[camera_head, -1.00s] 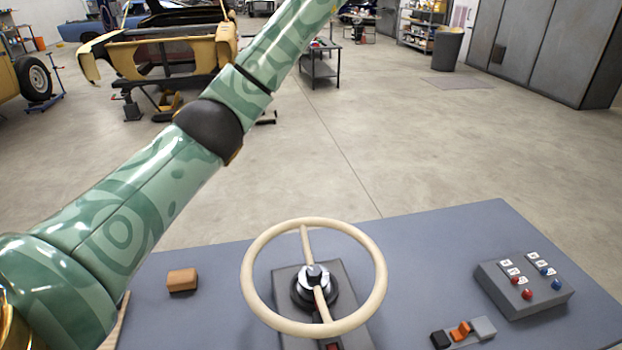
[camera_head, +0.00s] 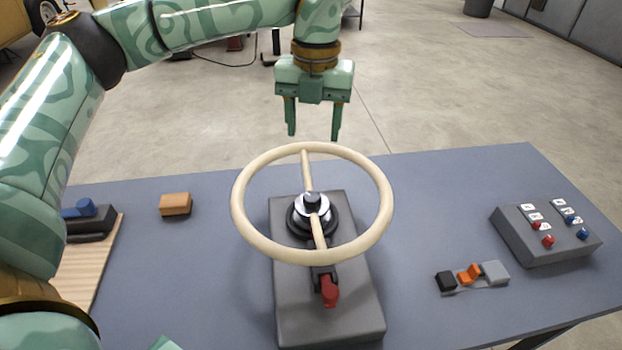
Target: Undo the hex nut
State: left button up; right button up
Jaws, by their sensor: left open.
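A cream steering wheel (camera_head: 383,205) is mounted on a grey base block (camera_head: 330,320) on the table. At its hub is a bright metal collar with a small dark piece on top, which looks like the hex nut (camera_head: 312,200); its flats are too small to make out. My left gripper (camera_head: 313,132) points down with its two fingers apart and nothing between them. It is above and behind the wheel's far rim, clear of the hub.
A red lever (camera_head: 329,292) sticks out of the base block. A tan block (camera_head: 175,204) lies left. A button box (camera_head: 545,245) and a small black, orange and grey part (camera_head: 470,276) are right. A wooden board (camera_head: 105,255) with a blue-topped tool (camera_head: 82,210) is at far left.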

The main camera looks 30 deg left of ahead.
aim_at(312, 196)
pick_arm(q)
notch_tip(312, 196, down, 16)
jog(key=b, duration=0.4)
jog(key=shift+a+f, duration=0.1)
jog(key=shift+f, duration=0.05)
jog(key=c, duration=1)
